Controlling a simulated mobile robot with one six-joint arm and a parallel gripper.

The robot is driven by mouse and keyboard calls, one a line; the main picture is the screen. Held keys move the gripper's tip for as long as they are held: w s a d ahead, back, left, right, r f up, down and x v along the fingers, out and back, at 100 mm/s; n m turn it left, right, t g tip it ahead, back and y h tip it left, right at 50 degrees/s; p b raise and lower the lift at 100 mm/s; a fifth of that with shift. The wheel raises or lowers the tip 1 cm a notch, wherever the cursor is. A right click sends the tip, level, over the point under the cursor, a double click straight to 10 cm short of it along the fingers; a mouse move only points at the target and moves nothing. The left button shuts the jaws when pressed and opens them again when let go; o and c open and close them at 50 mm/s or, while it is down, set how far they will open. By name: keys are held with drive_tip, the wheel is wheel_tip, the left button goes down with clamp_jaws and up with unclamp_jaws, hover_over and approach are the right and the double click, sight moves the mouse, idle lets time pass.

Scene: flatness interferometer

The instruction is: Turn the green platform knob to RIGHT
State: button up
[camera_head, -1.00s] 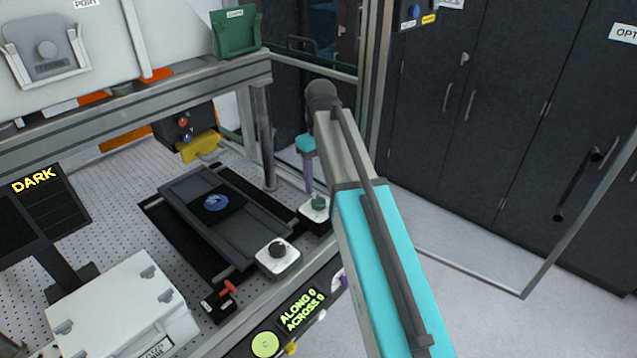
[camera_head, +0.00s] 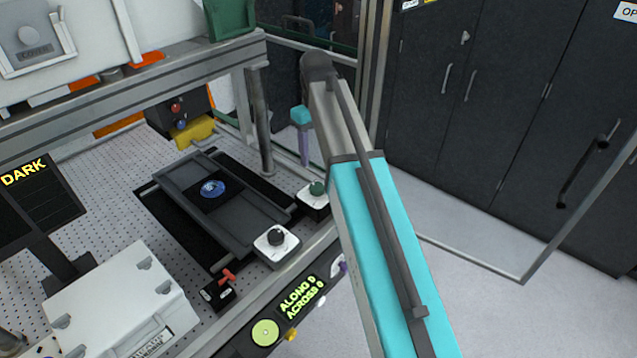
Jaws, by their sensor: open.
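The green platform knob (camera_head: 317,188) sits on a small white-topped block at the right end of the dark platform, just left of my arm. Its pointer and marks are too small to read. My gripper (camera_head: 304,160) shows only in part, as a slim purple finger below a cyan piece, left of my arm link. It hangs above and slightly left of the green knob in the picture, apart from it. The finger is open and holds nothing visible. The rest of the gripper is hidden.
A black knob (camera_head: 276,237) on a similar white block stands nearer. A red-handled switch (camera_head: 224,281) is left of it. The display (camera_head: 301,296) reads ALONG 0, ACROSS 0. A metal post (camera_head: 258,120) rises behind the platform. A white case (camera_head: 120,300) stands front left.

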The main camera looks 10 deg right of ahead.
sight(317, 186)
wheel_tip(317, 186, down, 12)
drive_tip(key=shift+f+b, duration=0.15)
drive_tip(key=shift+b, duration=0.55)
drive_tip(key=shift+d, duration=0.1)
drive_tip(key=c, duration=1.1)
drive_tip(key=shift+o, duration=0.2)
drive_tip(key=shift+w, duration=0.1)
